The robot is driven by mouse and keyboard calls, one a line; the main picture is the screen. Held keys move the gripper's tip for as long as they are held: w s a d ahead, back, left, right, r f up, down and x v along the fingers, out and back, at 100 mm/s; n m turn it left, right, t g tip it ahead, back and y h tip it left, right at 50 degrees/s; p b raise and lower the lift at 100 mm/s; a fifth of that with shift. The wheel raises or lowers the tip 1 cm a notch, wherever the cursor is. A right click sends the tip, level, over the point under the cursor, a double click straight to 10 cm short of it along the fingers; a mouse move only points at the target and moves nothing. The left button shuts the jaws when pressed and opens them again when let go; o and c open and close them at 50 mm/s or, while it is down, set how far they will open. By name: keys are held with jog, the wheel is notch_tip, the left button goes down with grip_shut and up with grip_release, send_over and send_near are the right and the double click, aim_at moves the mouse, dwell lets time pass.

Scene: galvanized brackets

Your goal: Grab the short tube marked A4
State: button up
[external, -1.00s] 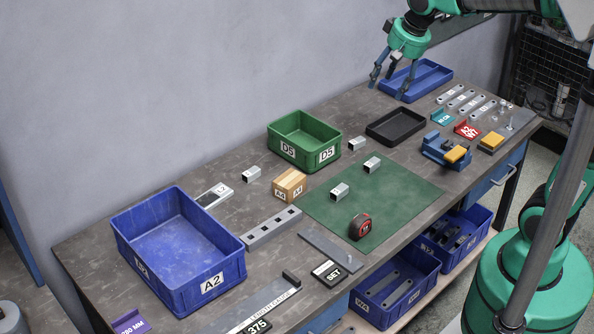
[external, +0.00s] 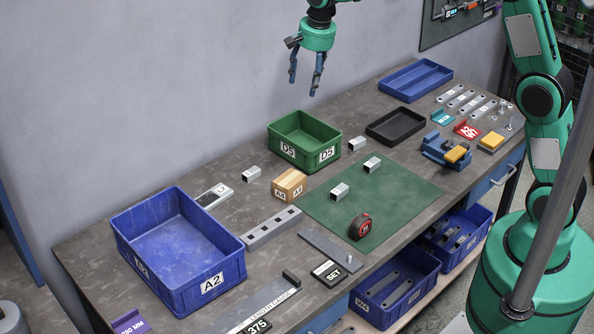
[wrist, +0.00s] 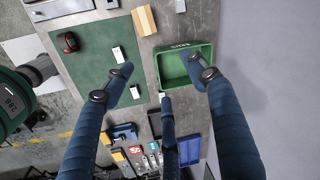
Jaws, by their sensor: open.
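Several short square silver tubes lie on the bench in the external view: one left of the green mat (external: 252,174), one by the green bin (external: 357,143), and two on the mat (external: 372,164) (external: 340,191). Their small marks are too small to read. A cardboard-coloured block (external: 289,185) carries A4 labels. My gripper (external: 304,86) is open and empty, high above the bench near the green bin. In the wrist view its spread fingers (wrist: 160,70) frame the green bin, with two mat tubes (wrist: 118,54) (wrist: 135,91) at the left finger.
The green bin D5 (external: 275,133) stands below my gripper. The blue bin A2 (external: 190,292) is at the left. A black tray (external: 373,135) and a blue tray (external: 384,87) lie at the back right. A tape measure (external: 361,226) sits on the green mat (external: 405,190).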

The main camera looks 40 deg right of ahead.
jog(key=w+a+f+m+g+p, duration=0.1)
jog(key=w+a+f+m+p, duration=0.3)
jog(key=w+f, duration=0.5)
jog(key=m+g+p, duration=0.1)
jog(key=m+p, duration=0.1)
jog(key=p, duration=0.1)
send_over(253, 172)
notch_tip(253, 172, down, 12)
jog(key=shift+w+f, duration=0.1)
jog(key=shift+f, duration=0.55)
jog(key=shift+f, duration=0.15)
jog(key=shift+f, duration=4.15)
jog(key=shift+a+f+p, duration=0.1)
jog(key=shift+f+p, duration=0.3)
jog(key=shift+f, duration=2.15)
